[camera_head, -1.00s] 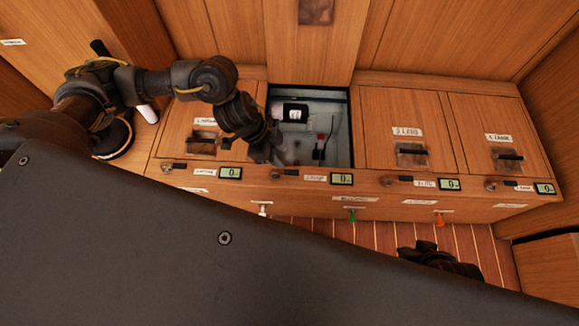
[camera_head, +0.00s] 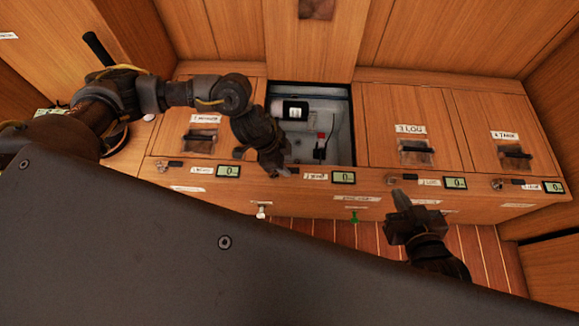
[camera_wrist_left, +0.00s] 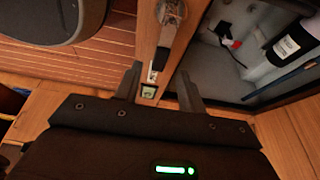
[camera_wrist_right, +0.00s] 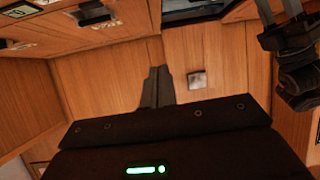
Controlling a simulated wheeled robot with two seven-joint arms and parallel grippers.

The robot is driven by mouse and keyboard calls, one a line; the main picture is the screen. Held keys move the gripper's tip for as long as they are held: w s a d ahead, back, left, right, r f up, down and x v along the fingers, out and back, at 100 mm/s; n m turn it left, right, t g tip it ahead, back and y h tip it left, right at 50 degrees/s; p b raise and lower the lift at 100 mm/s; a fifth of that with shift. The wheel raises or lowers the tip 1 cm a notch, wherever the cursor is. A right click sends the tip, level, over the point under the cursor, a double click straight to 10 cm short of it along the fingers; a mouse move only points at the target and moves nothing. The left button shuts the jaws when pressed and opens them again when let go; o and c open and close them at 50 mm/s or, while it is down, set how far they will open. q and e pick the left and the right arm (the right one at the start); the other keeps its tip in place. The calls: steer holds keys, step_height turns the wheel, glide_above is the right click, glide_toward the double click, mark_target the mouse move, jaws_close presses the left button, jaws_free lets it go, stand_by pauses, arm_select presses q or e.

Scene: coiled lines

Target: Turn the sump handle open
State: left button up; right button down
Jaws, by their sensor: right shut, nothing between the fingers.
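A row of small black handles on metal pivots runs along the front ledge, each beside a label and a small display. The labels are too blurred to read surely, so I cannot tell which is the sump handle. My left gripper (camera_head: 282,173) is at the second handle, below the open compartment. In the left wrist view this handle (camera_wrist_left: 168,43) lies just ahead of the open fingers (camera_wrist_left: 160,80), with the pivot farther off. Other handles are at the left (camera_head: 171,164), the third place (camera_head: 406,177) and the far right. My right gripper (camera_head: 402,197) is shut and empty in front of the third handle.
The open compartment (camera_head: 353,105) holds a black-and-white cylinder (camera_head: 291,110) and a small red-topped part (camera_head: 320,138). Closed wooden lids (camera_head: 410,110) lie on either side. Small coloured pulls (camera_head: 354,217) hang on the ledge's front face. A striped floor lies below.

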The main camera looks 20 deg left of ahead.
arm_select(q)
steer(key=shift+b+x, duration=0.4)
steer(key=shift+x, duration=0.95)
arm_select(e)
steer(key=shift+w+a+r+n+t+y, duration=0.25)
steer(key=shift+a+r+t+y, duration=0.35)
steer(key=shift+r, duration=0.35)
steer(key=shift+w+a+r+n+t+y, duration=0.15)
steer(key=shift+w+a+r+t+y, duration=0.2)
steer(key=shift+a+r+t, duration=0.4)
steer(key=shift+s+r, duration=0.1)
steer(key=shift+r, duration=0.05)
arm_select(q)
jaws_close()
